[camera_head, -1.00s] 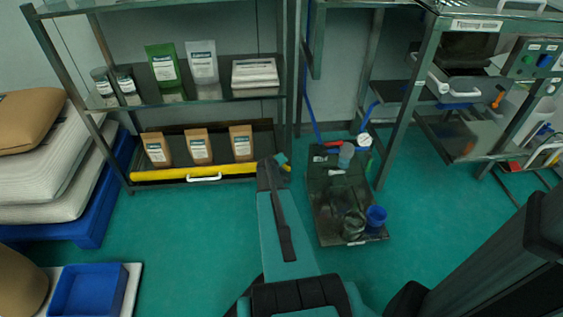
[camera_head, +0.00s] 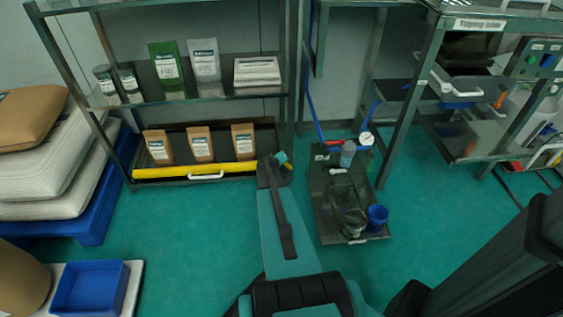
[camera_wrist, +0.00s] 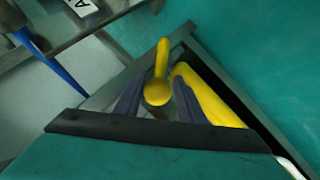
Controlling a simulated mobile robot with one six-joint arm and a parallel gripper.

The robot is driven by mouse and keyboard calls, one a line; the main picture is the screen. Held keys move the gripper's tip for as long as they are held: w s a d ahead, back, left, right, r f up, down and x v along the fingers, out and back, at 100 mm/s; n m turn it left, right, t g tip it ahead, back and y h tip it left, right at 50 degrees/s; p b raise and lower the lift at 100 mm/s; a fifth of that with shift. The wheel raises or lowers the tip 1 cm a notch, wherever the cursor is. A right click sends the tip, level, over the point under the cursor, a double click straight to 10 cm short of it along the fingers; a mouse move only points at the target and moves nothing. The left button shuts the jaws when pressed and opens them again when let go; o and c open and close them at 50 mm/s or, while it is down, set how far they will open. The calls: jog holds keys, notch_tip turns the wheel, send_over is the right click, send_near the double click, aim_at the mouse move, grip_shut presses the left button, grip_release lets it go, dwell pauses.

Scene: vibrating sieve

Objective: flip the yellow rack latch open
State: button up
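The yellow latch (camera_wrist: 160,75) shows in the wrist view as a short yellow lever with a rounded end, lying between my gripper's two dark fingers. My gripper (camera_wrist: 158,97) is open around it, with a finger on each side; I cannot tell whether either finger touches it. The yellow bar (camera_head: 193,171) runs along the front of the rack's bottom shelf, and its end also shows beside the right finger in the wrist view (camera_wrist: 208,96). In the head view my gripper (camera_head: 273,165) is at the right end of this bar and mostly hides the latch.
The metal rack (camera_head: 292,70) holds brown pouches (camera_head: 200,145) on its bottom shelf. A white handle (camera_head: 205,177) sticks out at the front. A dark cart (camera_head: 330,222) with a blue cup (camera_head: 377,217) stands close to my arm's right.

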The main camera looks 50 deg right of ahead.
jog(key=p+v, duration=0.1)
jog(key=v, duration=1)
jog(key=shift+a+p, duration=0.2)
jog(key=shift+p, duration=0.1)
jog(key=shift+r, duration=0.15)
